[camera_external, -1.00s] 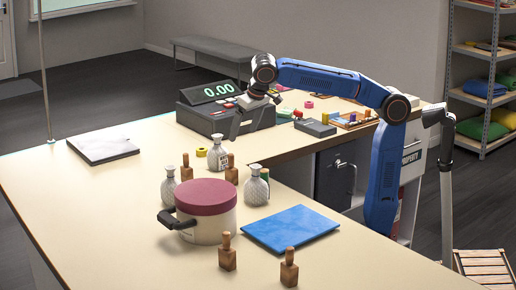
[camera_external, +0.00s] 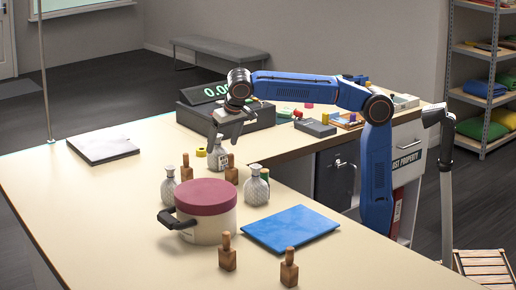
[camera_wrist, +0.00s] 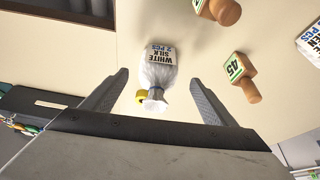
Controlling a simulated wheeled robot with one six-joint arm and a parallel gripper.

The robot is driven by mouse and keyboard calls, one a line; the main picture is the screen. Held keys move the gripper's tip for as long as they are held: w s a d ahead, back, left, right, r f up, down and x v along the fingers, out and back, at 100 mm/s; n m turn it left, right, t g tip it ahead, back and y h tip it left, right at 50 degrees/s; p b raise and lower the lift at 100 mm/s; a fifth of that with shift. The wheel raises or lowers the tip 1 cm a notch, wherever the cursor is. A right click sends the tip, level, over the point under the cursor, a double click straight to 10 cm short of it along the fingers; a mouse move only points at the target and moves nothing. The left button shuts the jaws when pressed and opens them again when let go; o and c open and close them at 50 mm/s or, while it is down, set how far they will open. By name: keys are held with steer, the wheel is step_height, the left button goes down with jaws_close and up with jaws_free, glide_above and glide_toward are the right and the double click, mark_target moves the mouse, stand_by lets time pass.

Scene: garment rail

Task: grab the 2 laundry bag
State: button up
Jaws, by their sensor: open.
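A small white laundry bag (camera_external: 218,158) with a tied neck stands on the counter below my gripper (camera_external: 226,139). In the wrist view this bag (camera_wrist: 158,72) has a label reading "WHITE SILK 2 PCS". It lies between the lines of my two open fingers (camera_wrist: 158,80), with none of it seen touching them. Two more pale bags stand nearer the camera, one at left (camera_external: 168,187) and one at right (camera_external: 255,188). Part of another labelled thing (camera_wrist: 311,40), its text cut off, shows at the wrist view's right edge.
Wooden tag blocks (camera_external: 231,172) stand close around the bags; one reads "45" (camera_wrist: 241,70). A yellow roll (camera_external: 202,152) lies beside the labelled bag. A red-lidded pot (camera_external: 206,212) and blue folder (camera_external: 290,228) are nearer. The register (camera_external: 258,116) stands behind my gripper.

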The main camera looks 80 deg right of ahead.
mark_target(219, 150)
steer(key=shift+d+x, duration=0.15)
steer(key=shift+x, duration=1.85)
steer(key=shift+d+x, duration=0.15)
steer(key=shift+x, duration=1.8)
steer(key=shift+w+r, duration=0.1)
steer(key=shift+w, duration=0.05)
steer(key=c, duration=1.3)
